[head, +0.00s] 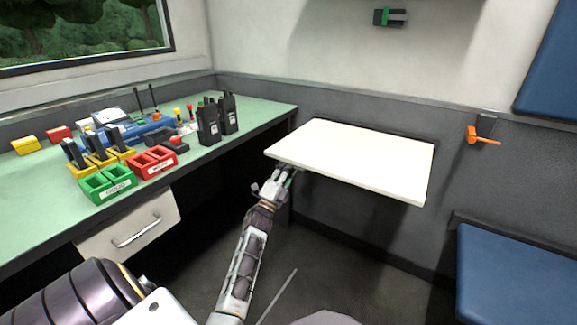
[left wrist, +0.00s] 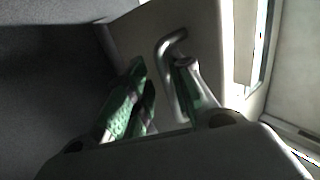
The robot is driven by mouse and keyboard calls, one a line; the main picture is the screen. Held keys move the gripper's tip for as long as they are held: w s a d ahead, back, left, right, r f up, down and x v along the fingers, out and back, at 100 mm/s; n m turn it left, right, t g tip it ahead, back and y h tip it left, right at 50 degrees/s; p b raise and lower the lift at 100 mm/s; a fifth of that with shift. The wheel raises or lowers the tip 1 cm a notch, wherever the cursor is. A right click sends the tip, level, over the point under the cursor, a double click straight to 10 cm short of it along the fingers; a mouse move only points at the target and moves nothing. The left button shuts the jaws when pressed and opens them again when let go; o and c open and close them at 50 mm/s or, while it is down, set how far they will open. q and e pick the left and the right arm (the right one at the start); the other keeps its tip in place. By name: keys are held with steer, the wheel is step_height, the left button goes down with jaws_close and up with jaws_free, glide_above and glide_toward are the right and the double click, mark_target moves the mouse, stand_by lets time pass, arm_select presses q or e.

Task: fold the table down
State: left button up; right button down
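The white table (head: 355,160) stands out flat and level from the grey wall, in its raised position. My left gripper (head: 285,174) is at the table's near left corner, just below its edge, with fingers pointing up toward it. In the left wrist view its green-padded fingers (left wrist: 160,80) are apart. A curved metal handle (left wrist: 166,75) on a pale panel shows between the fingertips, closer to the right finger. I cannot tell whether the fingers touch it, or whether the panel is the table's underside. My right gripper is not in view.
A green counter (head: 255,115) at left carries radios, red and green holders, and tools; below it is a drawer (head: 130,228) with a handle. An orange lever (head: 483,141) is on the wall right of the table. A blue seat (head: 515,275) is at lower right. Floor below the table looks clear.

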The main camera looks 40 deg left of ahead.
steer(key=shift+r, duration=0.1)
arm_select(q)
steer(key=shift+d+r, duration=0.1)
steer(key=shift+d, duration=0.05)
steer(key=v, duration=0.7)
steer(key=shift+s, duration=0.2)
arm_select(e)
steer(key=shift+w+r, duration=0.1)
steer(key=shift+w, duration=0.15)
arm_select(q)
steer(key=shift+f+n, duration=0.2)
steer(key=shift+n, duration=0.2)
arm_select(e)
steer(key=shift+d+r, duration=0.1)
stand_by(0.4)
